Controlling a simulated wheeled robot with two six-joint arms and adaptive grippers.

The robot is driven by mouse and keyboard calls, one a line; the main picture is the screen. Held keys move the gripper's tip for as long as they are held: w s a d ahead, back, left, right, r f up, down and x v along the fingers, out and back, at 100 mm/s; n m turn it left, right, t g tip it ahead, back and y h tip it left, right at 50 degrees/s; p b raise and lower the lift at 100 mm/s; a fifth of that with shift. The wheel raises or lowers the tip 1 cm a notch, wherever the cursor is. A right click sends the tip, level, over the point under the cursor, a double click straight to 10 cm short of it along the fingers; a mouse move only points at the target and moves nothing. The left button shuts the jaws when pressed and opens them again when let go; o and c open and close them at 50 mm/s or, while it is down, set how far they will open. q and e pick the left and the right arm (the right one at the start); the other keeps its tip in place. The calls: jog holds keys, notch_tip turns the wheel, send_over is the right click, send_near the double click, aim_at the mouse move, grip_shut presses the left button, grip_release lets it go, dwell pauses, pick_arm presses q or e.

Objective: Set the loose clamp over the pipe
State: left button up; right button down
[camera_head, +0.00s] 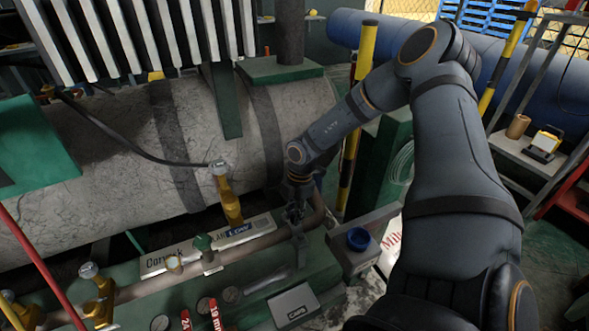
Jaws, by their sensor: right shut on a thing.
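My right arm reaches in from the right, and my right gripper (296,212) points down at the right part of the pipe. It is shut on a small dark grey piece, which looks like the loose clamp (299,243). The clamp is at the brownish pipe (255,244), near the pipe's right end. I cannot tell whether it sits fully over the pipe or just above it. The fingers are small and dark here, and they hide the clamp's top. My left gripper is not in view.
A large grey tank (120,140) stands behind. A grey tray with a blue cup (358,239) is to the right. A grey box (294,305) lies in front.

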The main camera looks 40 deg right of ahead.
jog(key=shift+f, duration=0.4)
jog(key=c, duration=1.1)
grip_release()
jog(key=shift+r, duration=3.55)
